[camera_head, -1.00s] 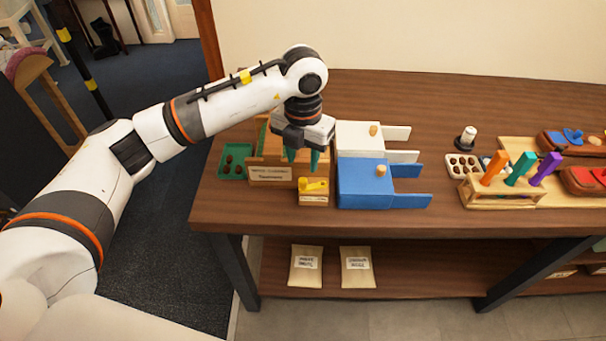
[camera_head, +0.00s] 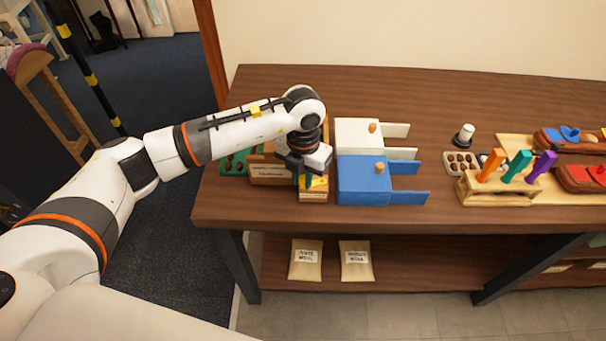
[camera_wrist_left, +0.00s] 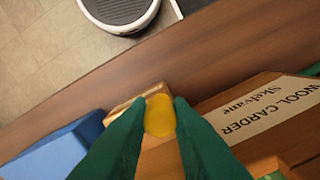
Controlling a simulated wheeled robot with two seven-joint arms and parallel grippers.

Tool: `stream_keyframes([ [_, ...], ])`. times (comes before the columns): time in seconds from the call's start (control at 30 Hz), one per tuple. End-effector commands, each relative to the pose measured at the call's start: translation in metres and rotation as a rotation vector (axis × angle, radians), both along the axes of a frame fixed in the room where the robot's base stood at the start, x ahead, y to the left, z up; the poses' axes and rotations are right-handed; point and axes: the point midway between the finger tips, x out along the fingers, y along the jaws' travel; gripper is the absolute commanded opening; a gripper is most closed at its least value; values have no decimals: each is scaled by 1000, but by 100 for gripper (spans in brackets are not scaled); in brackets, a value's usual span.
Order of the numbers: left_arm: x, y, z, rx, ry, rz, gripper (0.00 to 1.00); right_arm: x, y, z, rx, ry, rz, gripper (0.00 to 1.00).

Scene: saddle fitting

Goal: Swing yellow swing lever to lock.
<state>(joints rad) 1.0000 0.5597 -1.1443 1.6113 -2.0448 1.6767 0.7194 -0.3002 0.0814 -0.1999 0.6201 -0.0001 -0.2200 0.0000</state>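The yellow swing lever (camera_head: 319,184) sits on top of a small wooden block (camera_head: 313,197) near the table's front edge, left of the blue box. My left gripper (camera_head: 308,183) is over it and hides much of it in the head view. In the left wrist view, the green fingers (camera_wrist_left: 156,108) stand close together on both sides of the yellow lever (camera_wrist_left: 159,118), with little or no gap visible. The lever's lower part is hidden between the fingers. My right gripper is in neither view.
The blue box (camera_head: 364,183) stands close on the right, with a white box (camera_head: 357,138) behind it. The labelled wool carder (camera_head: 270,172) is close on the left, beside a green tray (camera_head: 233,163). A tool rack (camera_head: 500,188) stands farther right.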

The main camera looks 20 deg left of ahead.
Motion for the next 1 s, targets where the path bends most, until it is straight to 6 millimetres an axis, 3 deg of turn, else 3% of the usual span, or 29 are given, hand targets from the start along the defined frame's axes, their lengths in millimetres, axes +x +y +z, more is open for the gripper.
stream_keyframes([
  [0.17,1,0,-1,0,-1,-9,0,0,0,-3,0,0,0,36],
  [0.53,13,6,-3,1,-5,-265,0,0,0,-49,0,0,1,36],
  [0.97,14,6,2,-1,-3,-319,0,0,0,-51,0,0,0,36],
  [1.0,14,6,2,-1,-3,-319,24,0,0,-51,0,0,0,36],
])
